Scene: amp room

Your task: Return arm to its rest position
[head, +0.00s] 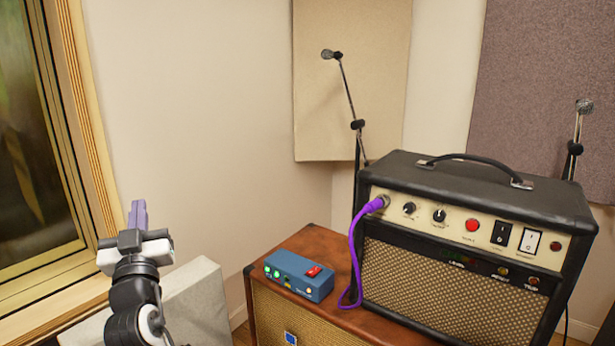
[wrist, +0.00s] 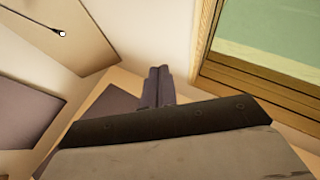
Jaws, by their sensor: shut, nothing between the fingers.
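My gripper (head: 138,213) is at the lower left of the head view, raised with its purple-grey fingers pointing up. It is in front of the pale wall, beside the window frame. The fingers are together and hold nothing. In the wrist view the closed fingers (wrist: 159,86) show at the middle, with wall behind them. My gripper is well to the left of the amplifier (head: 460,265) and the blue box (head: 299,275), and touches neither.
The black amplifier and blue box stand on a brown cabinet (head: 318,240). A purple cable (head: 354,250) is plugged into the amplifier. Microphones on stands (head: 350,95) (head: 575,140) are behind it. A wood-framed window (head: 85,120) is at the left. A grey block (head: 195,300) is beside my arm.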

